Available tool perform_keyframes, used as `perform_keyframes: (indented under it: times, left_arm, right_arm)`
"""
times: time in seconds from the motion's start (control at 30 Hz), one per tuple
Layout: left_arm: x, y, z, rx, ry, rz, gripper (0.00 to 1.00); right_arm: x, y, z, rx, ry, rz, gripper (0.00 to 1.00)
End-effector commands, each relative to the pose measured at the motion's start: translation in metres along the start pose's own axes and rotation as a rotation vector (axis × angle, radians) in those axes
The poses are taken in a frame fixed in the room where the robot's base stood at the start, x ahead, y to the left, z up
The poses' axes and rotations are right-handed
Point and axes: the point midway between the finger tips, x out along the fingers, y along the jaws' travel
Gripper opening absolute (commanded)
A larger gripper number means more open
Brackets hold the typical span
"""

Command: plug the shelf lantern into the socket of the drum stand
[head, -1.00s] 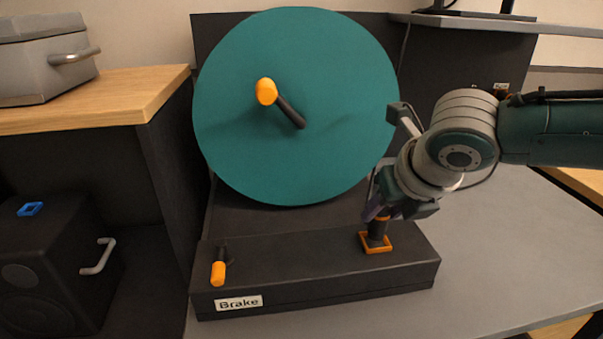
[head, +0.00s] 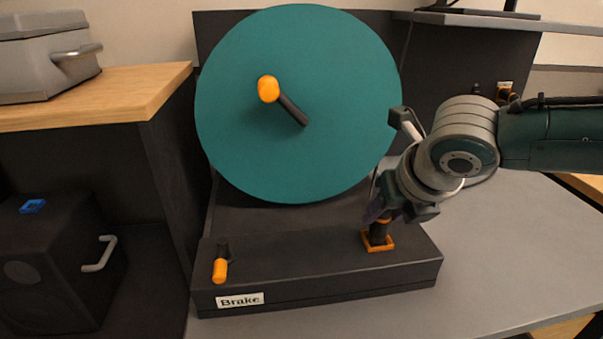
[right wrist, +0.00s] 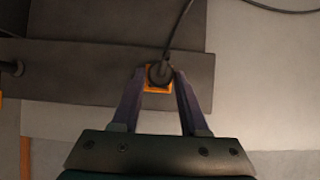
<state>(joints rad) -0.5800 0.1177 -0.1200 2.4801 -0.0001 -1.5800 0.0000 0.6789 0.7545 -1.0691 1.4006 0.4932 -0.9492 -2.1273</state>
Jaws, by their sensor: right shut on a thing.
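A dark plug (head: 378,231) with a cord stands upright at the orange-rimmed socket (head: 389,246) on the right of the black drum stand base (head: 310,272). My right gripper (head: 377,212) is shut on the plug from above. In the right wrist view the fingers (right wrist: 160,80) flank the plug (right wrist: 159,73), and its cord runs up out of view. The plug's lower end is at the socket; how deep it sits I cannot tell. A dark stand on the upper shelf (head: 470,18) is cut off by the frame, so the lantern cannot be made out. My left gripper is out of view.
A teal drum (head: 330,160) with an orange-knobbed crank (head: 268,89) rises behind the base. An orange-tipped brake lever (head: 220,270) is at the base's left. A wall outlet (head: 504,90) is at the right. The grey tabletop (head: 490,260) is clear on the right.

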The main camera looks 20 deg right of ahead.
Motion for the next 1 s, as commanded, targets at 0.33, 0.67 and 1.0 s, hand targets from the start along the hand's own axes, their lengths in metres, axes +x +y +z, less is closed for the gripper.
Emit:
perform_keyframes:
  times: [0.33,0.67,1.0]
  left_arm:
    - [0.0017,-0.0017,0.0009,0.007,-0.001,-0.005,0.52]
    - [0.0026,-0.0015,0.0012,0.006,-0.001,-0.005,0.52]
    - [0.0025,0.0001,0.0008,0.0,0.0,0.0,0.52]
  right_arm:
    - [0.0042,0.0002,-0.0025,0.0,0.0,0.0,0.0]
    - [0.0075,0.0006,-0.0048,0.0,-0.001,0.001,0.0]
    - [0.0074,0.0004,-0.0047,0.0,-0.001,0.0,0.0]
